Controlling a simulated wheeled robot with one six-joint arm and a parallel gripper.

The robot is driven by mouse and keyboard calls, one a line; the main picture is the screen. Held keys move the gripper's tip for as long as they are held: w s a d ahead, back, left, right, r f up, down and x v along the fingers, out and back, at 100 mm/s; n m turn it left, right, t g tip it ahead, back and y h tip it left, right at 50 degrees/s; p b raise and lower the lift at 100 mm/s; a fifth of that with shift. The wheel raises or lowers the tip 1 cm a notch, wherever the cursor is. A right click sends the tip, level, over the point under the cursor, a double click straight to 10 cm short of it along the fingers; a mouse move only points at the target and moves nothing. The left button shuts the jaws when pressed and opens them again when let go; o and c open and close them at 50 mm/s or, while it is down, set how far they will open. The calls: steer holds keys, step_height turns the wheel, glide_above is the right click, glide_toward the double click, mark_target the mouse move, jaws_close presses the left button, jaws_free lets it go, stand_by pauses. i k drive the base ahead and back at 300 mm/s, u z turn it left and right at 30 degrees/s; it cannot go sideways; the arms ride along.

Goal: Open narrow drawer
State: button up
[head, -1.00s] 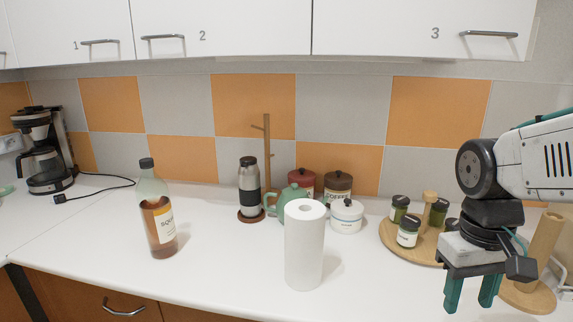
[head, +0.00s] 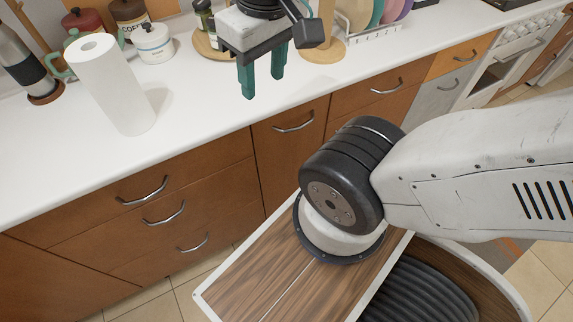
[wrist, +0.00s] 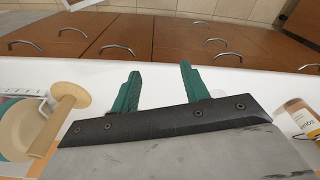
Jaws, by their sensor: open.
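The narrow drawer (head: 279,165) is a tall, slim brown wooden front under the worktop, between wider drawer fronts. It looks shut. Its curved metal handle (head: 293,123) runs across near the top; the handle also shows in the wrist view (wrist: 118,49). My gripper (head: 263,87) is open and empty, its two green fingers pointing down over the white worktop, up and left of that handle in the head view. In the wrist view, my gripper's fingers (wrist: 159,68) lie apart from the handle. My arm hides the lower right part of the front.
A paper towel roll (head: 110,85) stands on the worktop (head: 190,115) left of my gripper; a wooden holder (head: 322,42) and dish rack (head: 372,30) stand behind, to the right. Three wide drawers (head: 200,180) lie left of the narrow front. Another drawer (head: 360,100) lies right of it.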

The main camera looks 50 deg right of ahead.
mark_target(282, 142)
steer(key=u, duration=1.25)
steer(key=k, duration=1.05)
steer(key=z, duration=1.25)
